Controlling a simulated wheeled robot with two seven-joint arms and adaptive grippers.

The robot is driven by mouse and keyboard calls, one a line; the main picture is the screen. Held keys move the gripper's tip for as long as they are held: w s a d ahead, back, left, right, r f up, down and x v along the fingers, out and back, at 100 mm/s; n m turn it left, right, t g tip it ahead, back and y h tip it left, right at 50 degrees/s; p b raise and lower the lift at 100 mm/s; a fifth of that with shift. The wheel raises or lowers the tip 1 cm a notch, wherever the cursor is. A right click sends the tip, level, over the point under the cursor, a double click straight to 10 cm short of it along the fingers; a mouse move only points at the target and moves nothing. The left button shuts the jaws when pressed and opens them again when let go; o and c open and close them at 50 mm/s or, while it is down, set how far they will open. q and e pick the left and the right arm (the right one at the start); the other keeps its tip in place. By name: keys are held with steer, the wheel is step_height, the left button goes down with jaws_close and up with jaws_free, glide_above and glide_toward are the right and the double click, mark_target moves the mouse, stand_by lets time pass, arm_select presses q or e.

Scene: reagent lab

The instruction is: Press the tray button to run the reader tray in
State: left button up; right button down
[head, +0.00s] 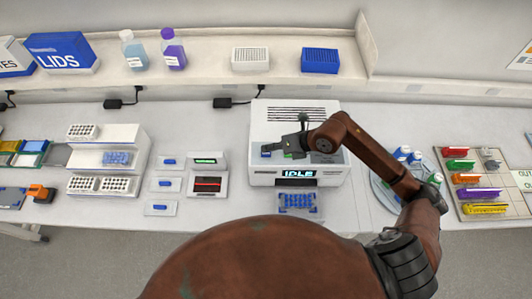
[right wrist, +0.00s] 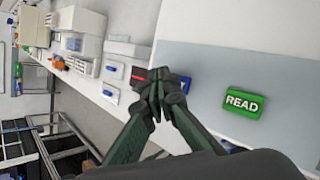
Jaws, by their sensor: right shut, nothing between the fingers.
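The white reader (head: 257,125) stands on the bench in the head view, with "IDLE" on its front display (head: 299,174). Its tray (head: 297,211) sticks out at the front with a blue plate (head: 297,200) on it. A blue button (head: 266,154) is on the reader's top at the left; in the right wrist view it (right wrist: 185,84) is partly hidden behind the fingers. A green READ button (right wrist: 243,101) is right of it. My right gripper (head: 277,147) is shut and empty over the reader's top, close to the blue button; I cannot tell whether it touches. The fingertips (right wrist: 155,76) also show in the wrist view.
Left of the reader are two small devices with green (head: 205,161) and red (head: 207,184) displays, and a white rack stand (head: 140,150). To the right are a round carousel (head: 385,189) with bottles, beside my arm, and a board of coloured racks (head: 473,213).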

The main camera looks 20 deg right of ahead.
mark_target(268, 154)
steer(key=shift+f, duration=0.1)
steer(key=shift+f+b, duration=0.3)
steer(key=shift+b, duration=0.1)
steer(key=shift+f+b, duration=0.3)
steer(key=shift+f, duration=0.1)
stand_by(0.7)
steer(key=shift+r, duration=0.1)
steer(key=shift+r+p, duration=0.5)
steer(key=shift+r, duration=0.2)
steer(key=shift+r+p, duration=1.6)
steer(key=shift+r, duration=0.95)
